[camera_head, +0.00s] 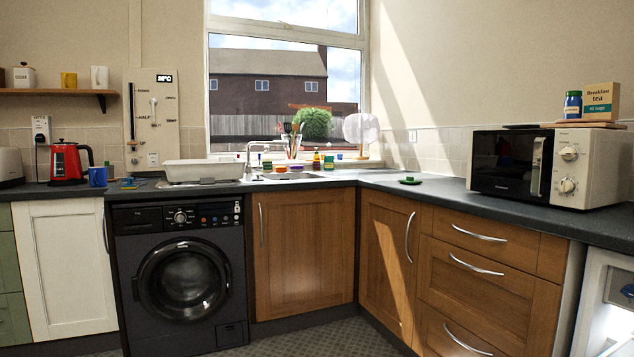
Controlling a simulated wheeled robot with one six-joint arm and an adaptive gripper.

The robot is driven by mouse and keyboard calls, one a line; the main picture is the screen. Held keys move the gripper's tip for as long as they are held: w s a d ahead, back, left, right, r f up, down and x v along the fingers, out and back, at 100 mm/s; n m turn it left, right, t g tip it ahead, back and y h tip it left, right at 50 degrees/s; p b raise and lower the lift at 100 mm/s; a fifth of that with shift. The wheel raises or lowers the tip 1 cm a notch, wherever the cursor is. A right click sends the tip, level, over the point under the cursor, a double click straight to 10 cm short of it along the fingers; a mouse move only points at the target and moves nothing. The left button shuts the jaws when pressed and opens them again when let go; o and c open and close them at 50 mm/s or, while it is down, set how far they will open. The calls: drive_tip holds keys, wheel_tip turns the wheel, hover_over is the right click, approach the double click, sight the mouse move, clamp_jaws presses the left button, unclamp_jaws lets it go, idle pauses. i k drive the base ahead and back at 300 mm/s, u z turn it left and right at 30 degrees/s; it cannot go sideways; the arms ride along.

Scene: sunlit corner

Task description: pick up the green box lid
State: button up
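A small, flat, dark green thing (410,181) lies on the dark worktop (440,187) to the right of the sink, left of the microwave. It has a small raised part on top and looks like a lid, but it is too small to tell for sure. Nothing covers it. My gripper is not in view.
Several small bottles and pots line the window sill by the sink tap (247,160). A red kettle (68,163) stands left. Worktop around the green thing is clear.

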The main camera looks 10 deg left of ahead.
sight(410, 180)
drive_tip(key=u, duration=0.8)
drive_tip(key=i, duration=2.1)
drive_tip(key=z, duration=0.55)
